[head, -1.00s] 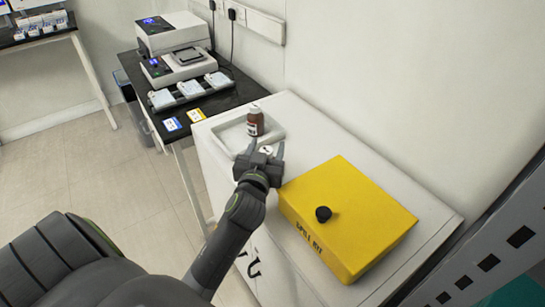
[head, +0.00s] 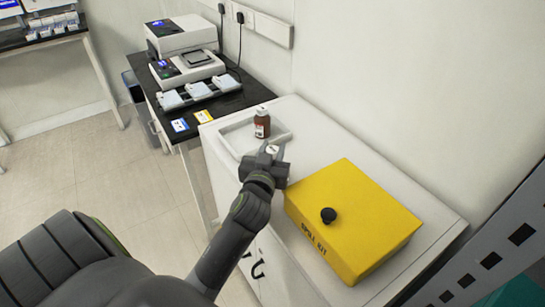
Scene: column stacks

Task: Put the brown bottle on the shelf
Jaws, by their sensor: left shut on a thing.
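A brown bottle (head: 262,123) with a white label stands upright in a shallow white tray (head: 233,147) on the white cabinet top. My left gripper (head: 272,150) is just in front of this bottle and apart from it in the picture. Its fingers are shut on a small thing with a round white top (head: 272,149). The gripper hides the rest of that thing, so I cannot tell what it is. My right gripper is not in view. I cannot make out a clear shelf board.
A yellow spill kit box (head: 352,220) with a black knob stands on the cabinet, right of my gripper. A dark bench (head: 231,101) with white instruments is behind left. A grey perforated metal panel (head: 490,262) edges the lower right. The wall borders the cabinet's back.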

